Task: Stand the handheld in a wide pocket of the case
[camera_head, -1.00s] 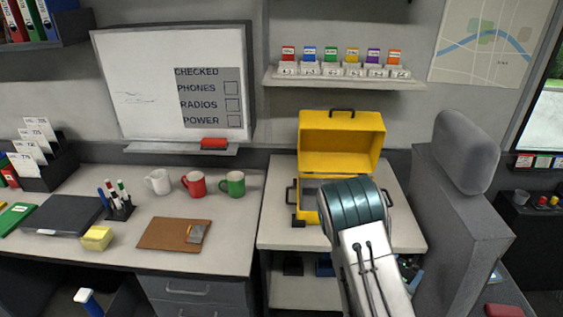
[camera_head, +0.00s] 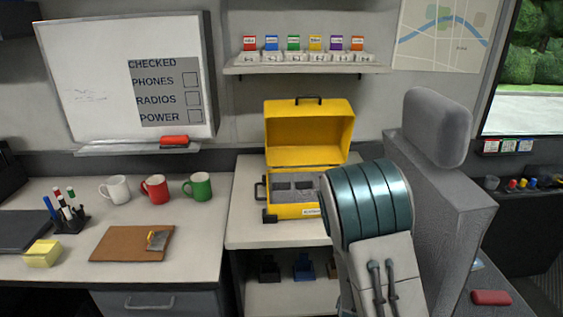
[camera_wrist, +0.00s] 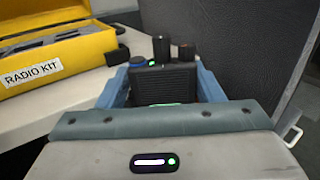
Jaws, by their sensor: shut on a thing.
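The yellow case (camera_head: 285,212) stands open on the counter, with its lid up at the back. Its grey insert shows dark pockets, and part of the right side is hidden behind my arm. In the wrist view the case (camera_wrist: 50,67), labelled RADIO KIT, is at the upper left. My gripper (camera_wrist: 163,82) is shut on the black handheld (camera_wrist: 166,76), whose two knobs point up and away from me. The handheld is to the right of the case and apart from it, beside the counter edge. My arm hides gripper and handheld in the head view.
A grey seat (camera_head: 437,170) stands close on the right of my arm. A shelf (camera_head: 305,67) with coloured tags hangs above the case. Several mugs and a clipboard (camera_head: 132,244) lie to the left. Below the counter is a lower shelf (camera_head: 290,297) with small holders.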

